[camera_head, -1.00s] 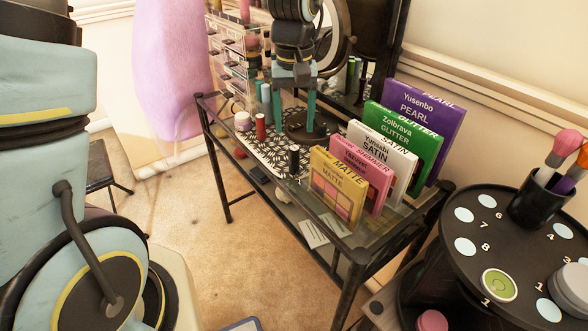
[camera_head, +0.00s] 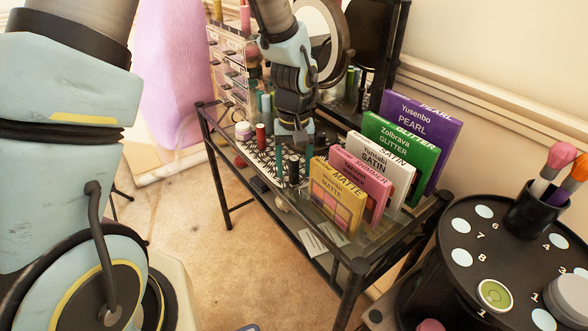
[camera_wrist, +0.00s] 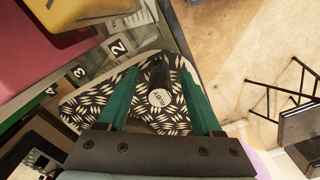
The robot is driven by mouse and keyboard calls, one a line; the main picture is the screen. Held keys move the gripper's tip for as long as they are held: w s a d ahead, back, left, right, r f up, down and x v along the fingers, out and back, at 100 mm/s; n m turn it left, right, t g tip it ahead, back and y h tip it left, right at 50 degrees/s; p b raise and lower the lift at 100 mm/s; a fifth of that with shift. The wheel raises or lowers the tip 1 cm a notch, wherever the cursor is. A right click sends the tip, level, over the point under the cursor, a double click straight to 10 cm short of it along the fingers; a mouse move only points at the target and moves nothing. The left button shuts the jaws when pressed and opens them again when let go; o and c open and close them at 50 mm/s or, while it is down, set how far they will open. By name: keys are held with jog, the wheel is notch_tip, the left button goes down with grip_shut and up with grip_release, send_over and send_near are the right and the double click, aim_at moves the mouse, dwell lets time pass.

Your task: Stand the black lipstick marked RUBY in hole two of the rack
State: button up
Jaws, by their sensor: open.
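The black lipstick (camera_head: 293,168) stands on the patterned mat near the front of the glass table. In the wrist view its round end marked RUBY (camera_wrist: 160,98) lies between my green fingers. My gripper (camera_head: 294,172) is open, pointing down around the lipstick. In the wrist view my gripper (camera_wrist: 159,72) shows a gap on both sides of it, and I cannot tell of any contact. Number tags 2 (camera_wrist: 118,47), 3 and 4 line up beside the boxes. No rack hole can be told for certain.
Colourful palette boxes (camera_head: 337,195) stand close to the right of my gripper. A red lipstick (camera_head: 260,137) and a white jar (camera_head: 243,131) stand to its left. A mirror (camera_head: 325,45) is behind. A black round stand (camera_head: 470,283) with numbered discs is at right.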

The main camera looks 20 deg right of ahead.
grip_shut()
dwell(0.4)
